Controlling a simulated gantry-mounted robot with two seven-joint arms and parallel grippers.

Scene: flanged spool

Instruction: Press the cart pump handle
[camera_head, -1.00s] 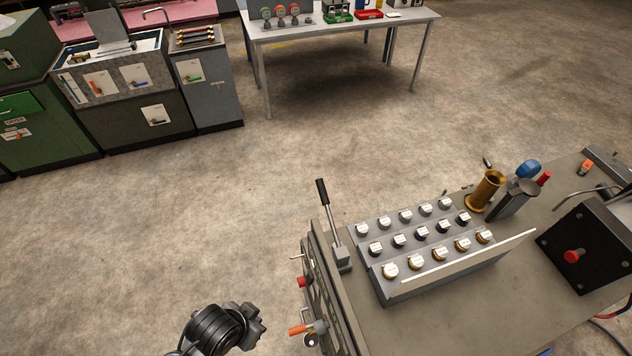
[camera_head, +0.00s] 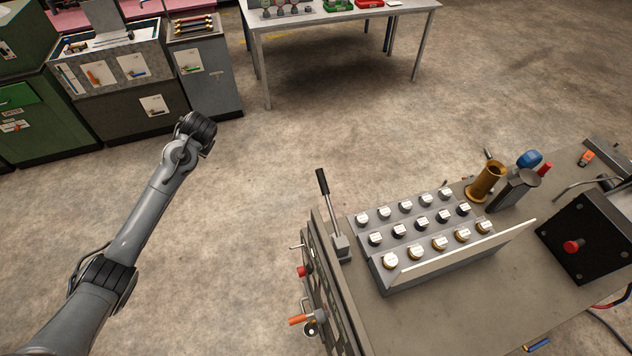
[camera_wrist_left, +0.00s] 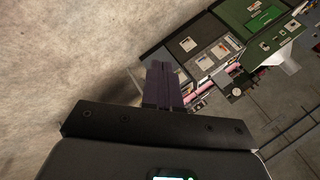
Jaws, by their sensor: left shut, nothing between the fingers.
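The cart pump handle (camera_head: 328,203) is a grey lever with a black grip. It stands up, tilted slightly left, from a small block at the left edge of the cart (camera_head: 430,318). My left arm reaches in from the lower left of the head view, and its dark wrist end (camera_head: 198,130) is over the floor, well left of the handle and apart from it. In the left wrist view my left gripper (camera_wrist_left: 160,68) has its dark fingers together and empty. The handle is not seen there. My right gripper is in neither view.
A stepped rack (camera_head: 425,235) of several capped jars fills the cart top beside the handle. An orange lever (camera_head: 299,320) and a red knob (camera_head: 301,271) stick out from its left side. Open floor (camera_head: 260,190) lies between arm and cart. Cabinets (camera_head: 120,100) stand behind the arm.

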